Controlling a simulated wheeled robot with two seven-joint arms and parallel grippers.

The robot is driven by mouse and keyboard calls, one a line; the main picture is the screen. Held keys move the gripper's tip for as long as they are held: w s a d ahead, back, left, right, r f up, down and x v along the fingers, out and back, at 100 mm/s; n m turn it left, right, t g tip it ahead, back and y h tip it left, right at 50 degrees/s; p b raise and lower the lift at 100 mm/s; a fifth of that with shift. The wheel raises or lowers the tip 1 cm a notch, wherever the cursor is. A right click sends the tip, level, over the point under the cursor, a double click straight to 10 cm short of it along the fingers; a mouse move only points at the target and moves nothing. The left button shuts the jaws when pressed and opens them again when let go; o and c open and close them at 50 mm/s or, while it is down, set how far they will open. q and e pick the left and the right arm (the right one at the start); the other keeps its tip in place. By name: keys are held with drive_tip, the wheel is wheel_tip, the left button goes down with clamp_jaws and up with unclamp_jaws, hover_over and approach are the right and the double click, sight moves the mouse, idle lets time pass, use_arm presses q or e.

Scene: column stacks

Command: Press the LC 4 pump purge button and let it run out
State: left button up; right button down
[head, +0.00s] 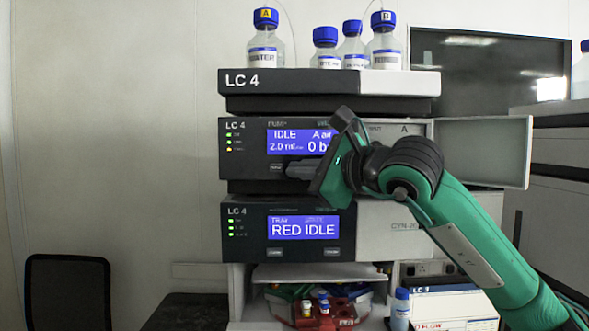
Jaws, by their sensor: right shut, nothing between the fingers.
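The LC 4 pump module (248,172) is the upper of two dark modules with blue screens. Its display (285,142) reads IDLE, 2.0 ml/min and 0 b, with "A air" at the top right. A small button (276,168) sits just below the display. My right gripper (291,171) is shut and empty in front of the pump's face, its fingertips just right of that button. I cannot tell whether they touch the panel. The gripper body hides the right end of the display and the panel beside it. My left gripper is not in view.
A door panel (484,151) stands open at the pump's right. The lower module (247,228) reads RED IDLE, above an open bay with coloured vial racks (338,318). Bottles, including bottle A (264,42), stand on the top tray (300,82). A chair (67,290) is at lower left.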

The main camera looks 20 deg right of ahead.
drive_tip(key=shift+w+d, duration=0.1)
drive_tip(key=shift+w, duration=0.15)
drive_tip(key=shift+s, duration=0.15)
idle(0.5)
drive_tip(key=shift+s+f+b, duration=0.1)
drive_tip(key=shift+s+b, duration=0.25)
drive_tip(key=shift+b, duration=0.15)
drive_tip(key=shift+s+a, duration=0.25)
drive_tip(key=shift+s, duration=0.05)
drive_tip(key=shift+s+a+b, duration=0.2)
drive_tip(key=shift+s+b, duration=0.15)
drive_tip(key=shift+s, duration=0.45)
drive_tip(key=shift+s+a+b, duration=0.25)
drive_tip(key=shift+s+b, duration=0.15)
drive_tip(key=shift+s, duration=0.4)
drive_tip(key=shift+s+a+b, duration=0.2)
drive_tip(key=shift+s+b, duration=0.15)
drive_tip(key=shift+s, duration=0.45)
